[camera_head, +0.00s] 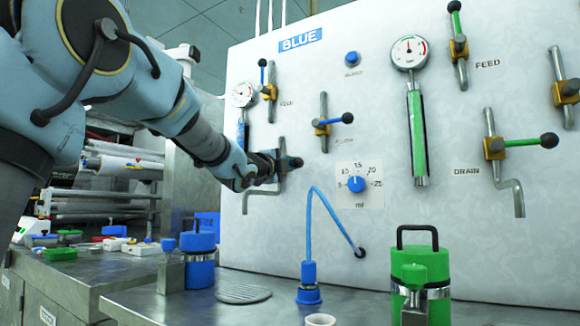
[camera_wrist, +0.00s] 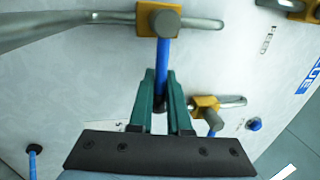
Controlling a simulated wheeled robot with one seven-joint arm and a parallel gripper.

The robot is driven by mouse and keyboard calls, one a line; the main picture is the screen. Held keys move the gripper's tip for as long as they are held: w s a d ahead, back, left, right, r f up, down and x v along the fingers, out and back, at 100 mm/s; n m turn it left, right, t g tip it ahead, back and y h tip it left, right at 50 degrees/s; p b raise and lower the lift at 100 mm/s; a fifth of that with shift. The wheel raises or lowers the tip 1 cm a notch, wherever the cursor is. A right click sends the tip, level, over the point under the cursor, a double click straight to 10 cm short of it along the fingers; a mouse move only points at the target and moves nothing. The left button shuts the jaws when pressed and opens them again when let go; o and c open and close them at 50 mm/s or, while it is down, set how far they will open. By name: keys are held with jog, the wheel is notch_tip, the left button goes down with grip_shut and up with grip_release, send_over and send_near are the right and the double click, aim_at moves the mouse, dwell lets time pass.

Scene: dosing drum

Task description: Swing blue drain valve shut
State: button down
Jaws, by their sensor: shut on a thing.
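The blue drain valve in the wrist view has a yellow body (camera_wrist: 158,20) on a grey pipe (camera_wrist: 70,30). Its blue lever (camera_wrist: 163,52) sticks out across the pipe, about square to it. My gripper (camera_wrist: 160,77) has its green fingers shut on the lever near the black knob, which shows between them. In the head view my gripper (camera_head: 277,165) reaches the panel from the left and hides most of this valve. The bent lower end of the drain pipe (camera_head: 247,203) shows below my wrist.
A second blue-levered valve (camera_head: 324,128) sits close by, up and right; it is also beside my fingers in the wrist view (camera_wrist: 205,104). The blue feed valve (camera_head: 268,90) is higher. A blue hose (camera_head: 330,210) arches below right. A blue canister (camera_head: 200,262) stands on the bench.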

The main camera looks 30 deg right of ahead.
jog(key=shift+s+d+g, duration=0.4)
jog(key=shift+s+d, duration=0.05)
jog(key=shift+s, duration=0.15)
jog(key=c, duration=0.9)
grip_release()
jog(key=shift+s, duration=0.1)
jog(key=o, duration=0.3)
jog(key=shift+w+a, duration=0.15)
jog(key=shift+w, duration=0.1)
jog(key=b+v, duration=0.1)
jog(key=v, duration=0.9)
jog(key=shift+s+a+f, duration=0.2)
jog(key=shift+a+f, duration=0.1)
jog(key=shift+f, duration=0.05)
jog(key=shift+a, duration=0.1)
